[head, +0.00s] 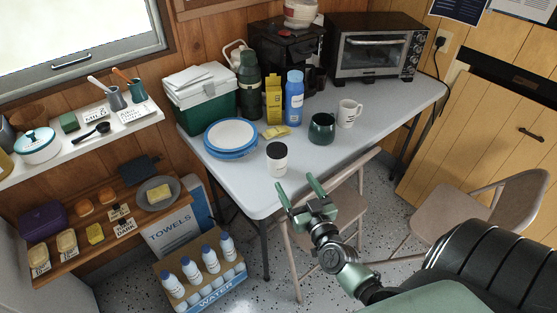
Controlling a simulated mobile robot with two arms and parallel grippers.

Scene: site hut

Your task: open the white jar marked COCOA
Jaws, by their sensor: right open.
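A small white jar with a black lid (277,159) stands upright near the front left corner of the table. The lid looks to be on it, and I cannot read any marking on the jar at this size. My right gripper (297,188) is open and empty, just in front of the jar and apart from it in the picture. Its green fingers point away from me toward the table's front edge. My left gripper is not in view.
On the table (375,123) are a stack of blue-rimmed plates (231,137), a dark green mug (322,128), a white mug (348,113), a blue bottle (294,100) and a toaster oven (376,50). Folding chairs (500,205) stand in front. A water crate (203,278) is on the floor.

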